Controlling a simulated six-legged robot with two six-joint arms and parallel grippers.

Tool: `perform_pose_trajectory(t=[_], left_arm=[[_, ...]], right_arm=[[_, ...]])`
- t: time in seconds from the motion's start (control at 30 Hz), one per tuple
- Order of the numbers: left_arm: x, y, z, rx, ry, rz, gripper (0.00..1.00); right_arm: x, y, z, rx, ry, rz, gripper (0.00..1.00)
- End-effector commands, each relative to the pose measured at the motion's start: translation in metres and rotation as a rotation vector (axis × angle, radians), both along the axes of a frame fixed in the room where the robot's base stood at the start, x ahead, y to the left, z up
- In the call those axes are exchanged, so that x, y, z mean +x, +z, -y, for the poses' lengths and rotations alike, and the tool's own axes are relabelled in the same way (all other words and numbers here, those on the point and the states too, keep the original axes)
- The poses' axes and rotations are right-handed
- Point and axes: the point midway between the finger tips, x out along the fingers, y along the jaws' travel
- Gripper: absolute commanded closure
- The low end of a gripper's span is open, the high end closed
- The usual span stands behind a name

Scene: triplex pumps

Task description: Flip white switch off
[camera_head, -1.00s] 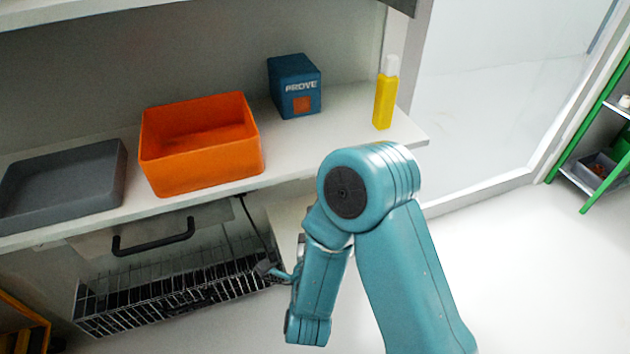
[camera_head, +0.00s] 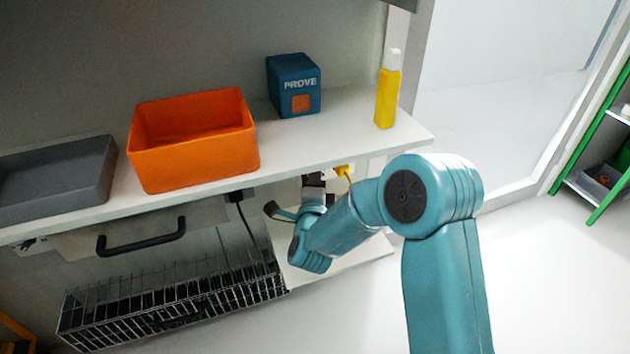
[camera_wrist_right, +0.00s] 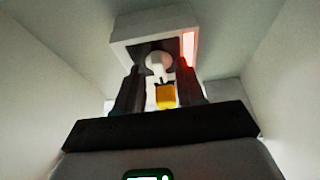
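In the right wrist view, a white box (camera_wrist_right: 150,27) with a glowing red strip (camera_wrist_right: 189,48) on its right side is just beyond my right gripper (camera_wrist_right: 160,78). A rounded white piece (camera_wrist_right: 158,62), possibly the white switch, shows below the box, between the two dark fingertips. A yellow piece (camera_wrist_right: 165,97) is just below it. The fingers are apart, one on each side; I cannot tell whether either touches. In the head view, my right gripper (camera_head: 312,190) is under the shelf, partly hidden by its edge and my arm. My left gripper is not in view.
The white shelf (camera_head: 350,125) overhangs the gripper. It holds a grey tray (camera_head: 60,190), an orange bin (camera_head: 195,165), a blue box (camera_head: 294,86) and a yellow bottle (camera_head: 387,90). A wire basket (camera_head: 170,310) and a black handle (camera_head: 140,245) are below.

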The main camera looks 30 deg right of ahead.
Motion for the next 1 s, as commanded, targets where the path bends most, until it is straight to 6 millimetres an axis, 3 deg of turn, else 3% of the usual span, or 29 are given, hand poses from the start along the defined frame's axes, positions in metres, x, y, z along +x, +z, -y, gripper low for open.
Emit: perform_pose_trajectory(t=[0.17, 0.27, 0.3, 0.67, 1.0], left_arm=[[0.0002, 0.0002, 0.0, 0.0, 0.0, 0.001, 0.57], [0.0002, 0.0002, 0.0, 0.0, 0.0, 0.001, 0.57], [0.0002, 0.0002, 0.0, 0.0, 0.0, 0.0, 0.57], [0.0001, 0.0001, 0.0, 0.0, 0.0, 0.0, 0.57], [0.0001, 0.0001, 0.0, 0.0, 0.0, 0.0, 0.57]], right_arm=[[-0.0001, -0.0001, -0.0003, 0.001, 0.0, -0.001, 0.62], [-0.0002, -0.0002, -0.0004, 0.001, 0.0, -0.001, 0.94], [-0.0002, -0.0002, -0.0004, 0.001, 0.0, -0.001, 1.0], [-0.0003, -0.0009, -0.0006, -0.031, 0.001, -0.009, 1.0], [-0.0003, -0.0038, -0.0002, -0.24, 0.002, -0.061, 1.0]])
